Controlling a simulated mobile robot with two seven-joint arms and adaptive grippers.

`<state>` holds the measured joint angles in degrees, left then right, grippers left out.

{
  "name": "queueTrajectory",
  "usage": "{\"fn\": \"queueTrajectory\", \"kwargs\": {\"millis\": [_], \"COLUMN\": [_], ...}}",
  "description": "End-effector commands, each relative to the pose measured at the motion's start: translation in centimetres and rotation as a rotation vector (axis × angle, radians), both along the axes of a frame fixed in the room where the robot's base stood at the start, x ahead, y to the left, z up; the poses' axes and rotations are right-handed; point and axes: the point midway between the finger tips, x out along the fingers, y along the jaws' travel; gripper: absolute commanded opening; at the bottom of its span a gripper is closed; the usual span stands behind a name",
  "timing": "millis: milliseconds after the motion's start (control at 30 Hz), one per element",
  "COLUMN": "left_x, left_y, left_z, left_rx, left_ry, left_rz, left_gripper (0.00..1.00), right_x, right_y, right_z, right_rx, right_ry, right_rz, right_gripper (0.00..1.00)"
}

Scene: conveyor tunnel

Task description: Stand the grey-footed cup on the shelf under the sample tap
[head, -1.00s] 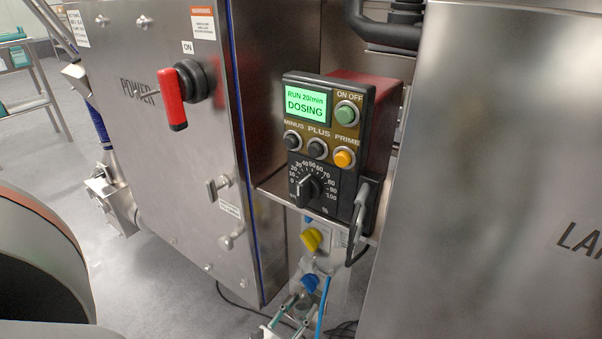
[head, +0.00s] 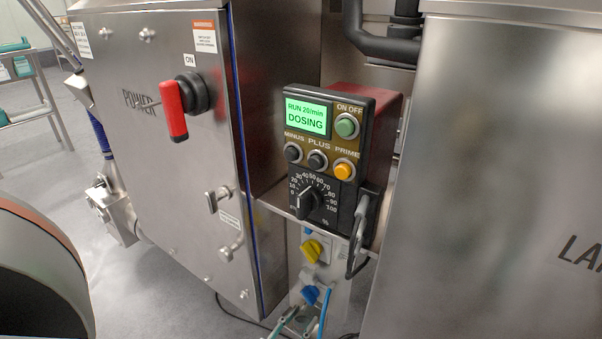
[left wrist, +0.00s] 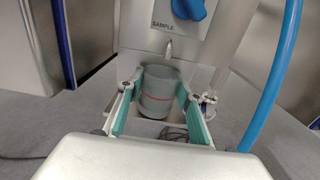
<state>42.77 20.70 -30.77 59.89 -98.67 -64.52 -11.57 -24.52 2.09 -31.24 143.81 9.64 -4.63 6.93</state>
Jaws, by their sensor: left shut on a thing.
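The cup (left wrist: 156,92) is grey with a red line round it and shows in the left wrist view. It stands between the two teal-padded fingers of my left gripper (left wrist: 152,106), which is shut on it. The metal spout of the sample tap (left wrist: 169,48) is just above the cup's rim in that view, under the SAMPLE label. The tap's blue knob (left wrist: 190,9) also shows in the head view (head: 310,295). In the head view, only the tips of my left gripper (head: 288,325) show at the bottom edge. The cup's foot and any shelf under it are hidden. My right gripper is not in view.
A blue hose (left wrist: 276,75) runs down close on the right of the left gripper. A dosing pump (head: 325,155) and a yellow knob (head: 312,251) are above the blue knob. Steel cabinets stand left (head: 180,200) and right (head: 490,180), leaving a narrow gap.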

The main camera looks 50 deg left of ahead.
Motion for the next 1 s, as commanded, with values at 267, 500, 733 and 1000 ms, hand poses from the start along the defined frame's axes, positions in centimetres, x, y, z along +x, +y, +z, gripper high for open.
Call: {"fn": "queueTrajectory", "kwargs": {"millis": [267, 500, 733, 1000], "left_x": [0.06, 0.04, 0.03, -0.73], "left_y": [-0.04, -0.04, -0.03, -0.24], "left_z": [-0.39, -0.4, -0.41, -0.51], "left_rx": [-0.001, -0.001, -0.001, -0.001], "left_ry": [-0.001, -0.001, 0.0, 0.002], "left_rz": [-0.001, -0.001, 0.0, -0.001], "left_gripper": [0.19, 0.43, 0.55, 0.55], "right_x": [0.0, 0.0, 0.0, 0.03], "right_y": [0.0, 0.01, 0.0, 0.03], "right_z": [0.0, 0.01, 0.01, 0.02], "right_rx": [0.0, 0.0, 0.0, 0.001], "right_ry": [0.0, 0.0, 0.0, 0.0], "right_rz": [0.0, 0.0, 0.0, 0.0], "right_gripper": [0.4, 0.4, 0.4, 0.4]}}
